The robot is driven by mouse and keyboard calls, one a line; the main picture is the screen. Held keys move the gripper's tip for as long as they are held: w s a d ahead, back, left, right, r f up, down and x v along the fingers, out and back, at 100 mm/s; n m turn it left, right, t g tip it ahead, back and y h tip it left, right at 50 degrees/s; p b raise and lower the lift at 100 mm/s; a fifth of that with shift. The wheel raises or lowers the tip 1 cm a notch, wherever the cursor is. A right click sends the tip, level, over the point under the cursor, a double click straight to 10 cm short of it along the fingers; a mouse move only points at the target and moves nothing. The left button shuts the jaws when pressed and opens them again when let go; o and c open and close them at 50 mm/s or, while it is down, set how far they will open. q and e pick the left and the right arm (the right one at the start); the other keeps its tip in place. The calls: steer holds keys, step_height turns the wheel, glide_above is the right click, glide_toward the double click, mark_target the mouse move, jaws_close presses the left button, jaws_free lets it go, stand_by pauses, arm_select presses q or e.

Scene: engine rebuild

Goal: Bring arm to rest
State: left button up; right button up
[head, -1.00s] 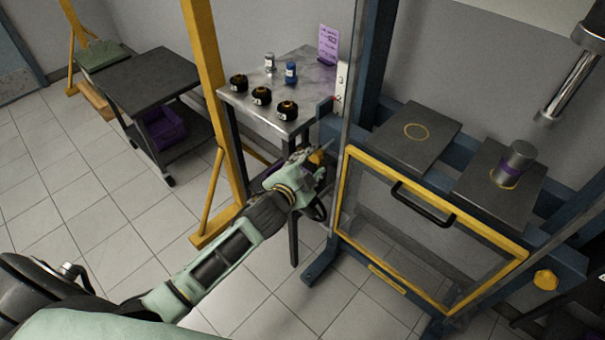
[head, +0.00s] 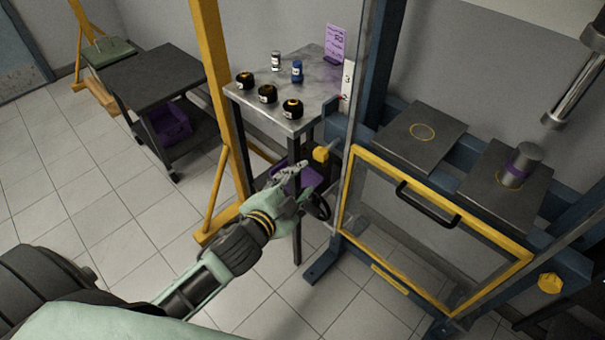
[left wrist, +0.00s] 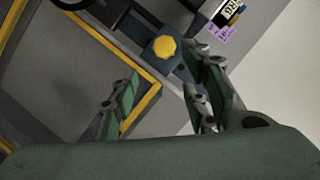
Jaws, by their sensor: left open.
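My left gripper (head: 292,180) is in the middle of the head view, in front of the metal side table and left of the press frame. It is open and nothing shows between its fingers. In the left wrist view the fingers of the left gripper (left wrist: 160,103) stand apart, with the press frame's yellow-edged guard and a yellow knob (left wrist: 164,48) beyond them. My left arm (head: 215,265) reaches in from the lower left. My right gripper is not in view.
The press has a yellow-framed guard (head: 352,200) with a black handle (head: 428,205) and two dark plates; a grey cylinder with a purple band (head: 521,165) stands on the right plate. The side table (head: 318,85) holds several small parts. A dark cart (head: 160,78) stands left. Tiled floor is open at left.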

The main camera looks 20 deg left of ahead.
arm_select(q)
steer(key=s+a+f+n+g, duration=0.15)
steer(key=s+f, duration=0.35)
steer(key=f, duration=0.7)
steer(key=s+a+f+n+g+y, duration=0.1)
steer(key=s+f+g, duration=0.25)
steer(key=f, duration=0.85)
steer(key=s+a+f+n+g, duration=0.15)
steer(key=s+f, duration=0.35)
steer(key=f, duration=0.6)
steer(key=s+f+n+g, duration=0.1)
steer(key=s+f+g, duration=0.1)
steer(key=s+f, duration=0.3)
steer(key=s+d+f+n+g, duration=0.1)
steer(key=s+f+g, duration=0.2)
steer(key=s, duration=1.1)
steer(key=s+d+f+n+g, duration=0.1)
steer(key=s+f+g, duration=0.1)
steer(key=s+f, duration=0.6)
steer(key=shift+s+f+n, duration=0.35)
steer(key=shift+s+n, duration=0.05)
steer(key=shift+s, duration=0.85)
steer(key=shift+d, duration=0.15)
